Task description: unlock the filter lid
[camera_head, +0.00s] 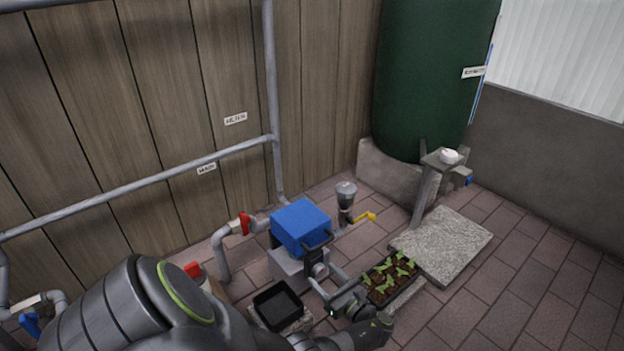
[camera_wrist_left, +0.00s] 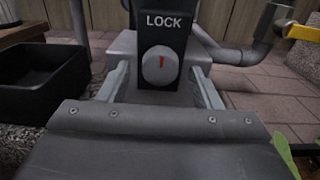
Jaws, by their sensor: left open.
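The filter is a grey box with a blue lid (camera_head: 300,226) beside the wall pipes, and the lid looks closed. A black lock plate (camera_wrist_left: 184,44) labelled LOCK is on its front. A round grey knob (camera_wrist_left: 160,66) on the plate has an upright red mark. My left gripper (camera_head: 327,278) is in front of the box and also shows in the left wrist view (camera_wrist_left: 160,84). Its fingers are open, one on each side of the knob, with visible space between them and it. Whether the tips reach the knob's depth is unclear. My right gripper is not in view.
A black tray (camera_head: 277,304) stands left of the gripper, and a seedling tray (camera_head: 391,278) right of it. Red-handled valve (camera_head: 245,223) and yellow-handled valve (camera_head: 366,217) flank the filter. A green tank (camera_head: 428,80) stands behind. Paving is free at right.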

